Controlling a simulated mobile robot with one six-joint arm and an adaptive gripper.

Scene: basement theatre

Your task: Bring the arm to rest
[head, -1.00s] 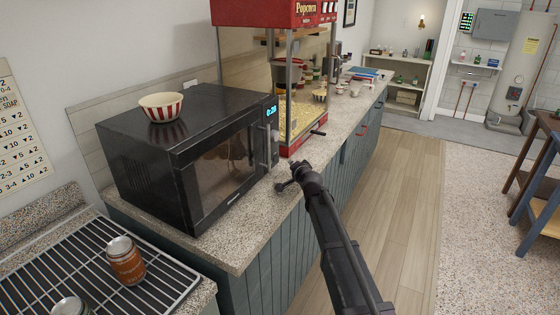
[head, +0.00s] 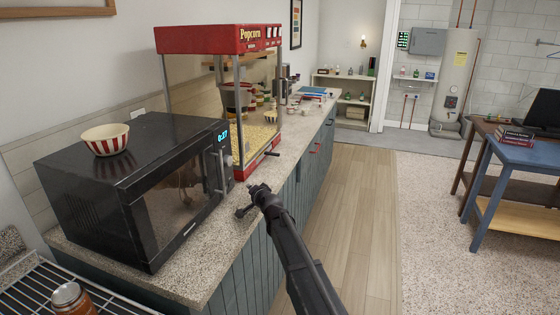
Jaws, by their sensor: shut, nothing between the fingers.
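My gripper (head: 248,200) shows in the head view at the end of my dark arm, which reaches up from the lower right. It is at the front edge of the speckled counter (head: 212,262), right of the black microwave (head: 95,195) and in front of the popcorn machine (head: 222,85). The fingers look closed and hold nothing. I cannot tell whether the gripper touches the counter.
A red-striped bowl (head: 106,140) sits on the microwave, whose display is lit. A can (head: 72,299) stands on a wire rack (head: 28,288) at lower left. A blue table (head: 515,152) is at right. The wood floor (head: 352,215) between is clear.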

